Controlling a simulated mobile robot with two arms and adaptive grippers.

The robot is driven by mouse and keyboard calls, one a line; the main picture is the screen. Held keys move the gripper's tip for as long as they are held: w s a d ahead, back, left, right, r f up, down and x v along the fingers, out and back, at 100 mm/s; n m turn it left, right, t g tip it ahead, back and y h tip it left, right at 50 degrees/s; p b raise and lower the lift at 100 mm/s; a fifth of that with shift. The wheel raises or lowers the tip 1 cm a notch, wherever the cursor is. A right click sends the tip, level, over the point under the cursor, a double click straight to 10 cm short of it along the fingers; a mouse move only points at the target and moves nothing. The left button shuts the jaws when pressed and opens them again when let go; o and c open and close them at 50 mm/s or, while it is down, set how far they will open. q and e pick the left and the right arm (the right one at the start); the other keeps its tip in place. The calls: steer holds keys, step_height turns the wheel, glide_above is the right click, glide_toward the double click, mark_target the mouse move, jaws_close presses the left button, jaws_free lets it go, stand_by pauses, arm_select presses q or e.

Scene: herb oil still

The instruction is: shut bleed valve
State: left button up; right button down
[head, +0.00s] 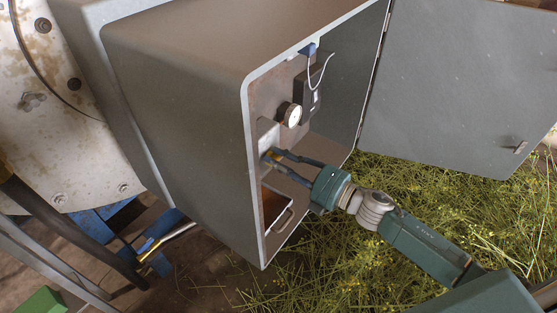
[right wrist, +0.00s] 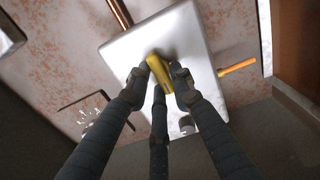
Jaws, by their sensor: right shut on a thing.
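The bleed valve shows in the right wrist view as a yellow handle (right wrist: 158,76) in front of a pale metal plate (right wrist: 135,50) inside the cabinet. My right gripper (right wrist: 160,80) is shut on this yellow handle, its dark fingers around it. In the head view my right gripper (head: 272,156) reaches through the open front of the grey cabinet (head: 185,75), and a bit of yellow shows at its fingertips. The fingers hide part of the handle. My left gripper is not in view.
The cabinet door (head: 455,85) stands wide open to the right. Above the gripper are a round gauge (head: 291,115) and a dark box (head: 307,95). Below is a compartment with a handle (head: 282,221). A copper pipe (right wrist: 120,14) meets the plate. Cut herbs (head: 370,270) cover the ground.

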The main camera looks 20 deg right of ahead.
steer(key=shift+w+d+r, duration=0.1)
steer(key=shift+r, duration=0.05)
steer(key=c, duration=1.6)
jaws_free()
steer(key=v, duration=1.2)
